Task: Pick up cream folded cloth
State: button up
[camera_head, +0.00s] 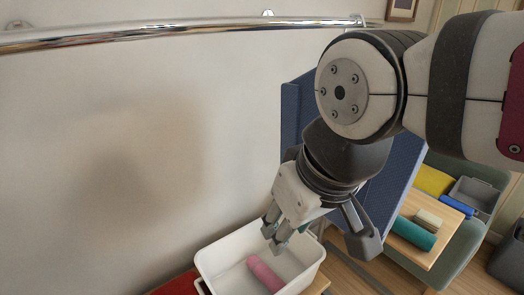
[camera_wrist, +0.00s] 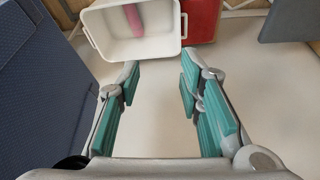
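A small cream block-like thing, which looks like the cream folded cloth (camera_head: 428,219), lies on a light wooden table at the right of the head view, beside a teal roll (camera_head: 413,233). I cannot make out the cloth in the wrist view. My gripper (camera_head: 318,240) hangs in the middle of the head view, to the left of that table and apart from the cloth. In the wrist view my gripper (camera_wrist: 160,88) has its teal-padded fingers spread, with nothing between them.
A white bin (camera_head: 212,268) with a pink roll (camera_head: 264,273) stands below my gripper. A blue panel (camera_head: 292,115) rises behind my arm, between bin and table. A chrome rail (camera_head: 170,32) runs along the wall. A grey tray (camera_head: 476,196) and yellow cushion (camera_head: 433,181) sit beyond the cloth.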

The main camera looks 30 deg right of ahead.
aim_at(427, 221)
jog(key=z, duration=1.8)
jog(key=i+l+u, duration=0.1)
jog(key=l, duration=0.15)
jog(key=i+l+u, duration=0.15)
jog(key=l, duration=0.15)
